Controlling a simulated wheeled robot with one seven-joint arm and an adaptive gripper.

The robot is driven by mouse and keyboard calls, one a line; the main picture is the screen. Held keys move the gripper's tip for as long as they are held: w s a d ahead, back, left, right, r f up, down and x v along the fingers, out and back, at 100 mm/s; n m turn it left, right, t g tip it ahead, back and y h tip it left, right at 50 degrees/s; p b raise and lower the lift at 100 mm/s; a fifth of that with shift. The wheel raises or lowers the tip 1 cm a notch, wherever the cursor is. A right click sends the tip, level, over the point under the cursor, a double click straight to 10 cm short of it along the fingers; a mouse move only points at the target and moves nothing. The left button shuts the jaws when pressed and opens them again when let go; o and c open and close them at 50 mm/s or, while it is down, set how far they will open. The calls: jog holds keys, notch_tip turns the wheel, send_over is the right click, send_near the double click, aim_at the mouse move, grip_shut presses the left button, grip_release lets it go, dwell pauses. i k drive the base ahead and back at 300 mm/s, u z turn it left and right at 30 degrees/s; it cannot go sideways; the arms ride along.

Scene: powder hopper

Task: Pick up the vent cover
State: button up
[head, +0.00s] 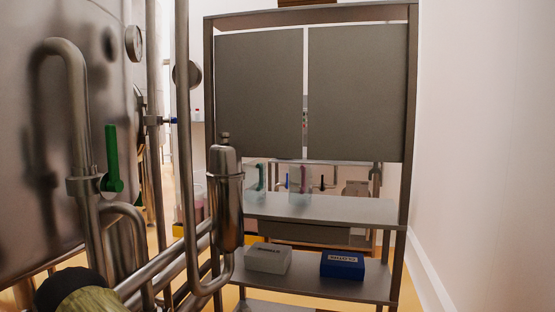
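I cannot make out a vent cover for certain in the head view. Two large grey panels (258,95) hang side by side in the upper part of a metal rack; I cannot tell whether either one is a vent cover. My gripper is not in view. A dark rounded shape with an olive part (88,300) shows at the bottom left edge, and I cannot tell what it is.
A steel tank (40,150) and pipes (183,130) with a green valve handle (113,160) crowd the left. The metal rack's upper shelf (330,209) holds clear containers (300,180). Its lower shelf holds a grey box (268,259) and a blue box (342,266). A bare wall (485,130) bounds the right.

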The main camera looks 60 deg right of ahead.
aim_at(224, 158)
jog(key=z, duration=1.6)
